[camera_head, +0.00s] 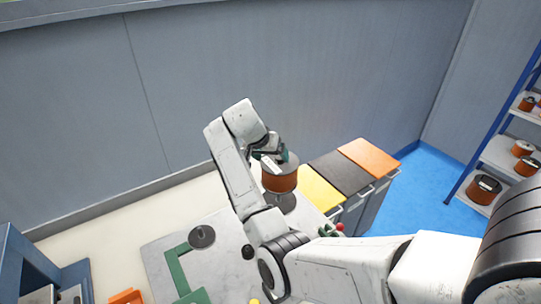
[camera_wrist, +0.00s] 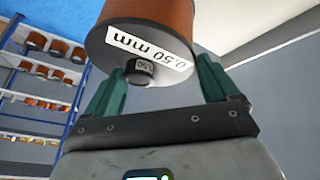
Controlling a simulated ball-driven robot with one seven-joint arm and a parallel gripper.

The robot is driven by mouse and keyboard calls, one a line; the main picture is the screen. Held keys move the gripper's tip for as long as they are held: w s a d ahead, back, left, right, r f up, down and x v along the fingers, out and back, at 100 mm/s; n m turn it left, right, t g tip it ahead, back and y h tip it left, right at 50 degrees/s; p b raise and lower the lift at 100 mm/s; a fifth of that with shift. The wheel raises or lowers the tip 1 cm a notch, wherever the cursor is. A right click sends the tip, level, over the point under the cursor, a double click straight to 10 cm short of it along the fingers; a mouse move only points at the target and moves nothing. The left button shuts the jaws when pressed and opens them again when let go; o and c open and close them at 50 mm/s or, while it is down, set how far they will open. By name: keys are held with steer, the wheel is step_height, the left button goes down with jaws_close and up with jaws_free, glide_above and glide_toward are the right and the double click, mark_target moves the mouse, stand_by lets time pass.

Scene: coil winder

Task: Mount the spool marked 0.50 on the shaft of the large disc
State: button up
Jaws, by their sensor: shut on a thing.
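The copper-coloured spool (camera_head: 279,179) hangs upright from my gripper (camera_head: 282,157) over the winder's grey top. In the wrist view the spool (camera_wrist: 150,22) has a white label reading 0.50 mm and a dark hub marked 0.50. The green fingers of my gripper (camera_wrist: 162,66) are at its hub end, shut on the spool. A dark disc (camera_head: 286,206) lies just below the spool, which partly covers it. Its shaft is hidden, and I cannot tell whether spool and shaft touch. Another dark disc (camera_head: 202,236) with a small centre post stands to the left.
Yellow (camera_head: 318,188), black (camera_head: 342,170) and orange (camera_head: 370,157) topped cabinets stand right of the winder. A green bracket (camera_head: 181,270) and a dark knob (camera_head: 248,252) are on its top. A blue rack (camera_head: 501,130) with several spools stands at far right.

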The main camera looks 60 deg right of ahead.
mark_target(268, 163)
steer(key=shift+f+b, duration=1.65)
steer(key=shift+f, duration=0.35)
steer(key=shift+a, duration=0.1)
steer(key=shift+f+b, duration=1.15)
steer(key=shift+f, duration=1.3)
steer(key=o, duration=1.7)
steer(key=shift+o, duration=0.6)
steer(key=shift+f, duration=0.25)
steer(key=b+v, duration=0.1)
steer(key=v, duration=1)
steer(key=shift+r, duration=0.15)
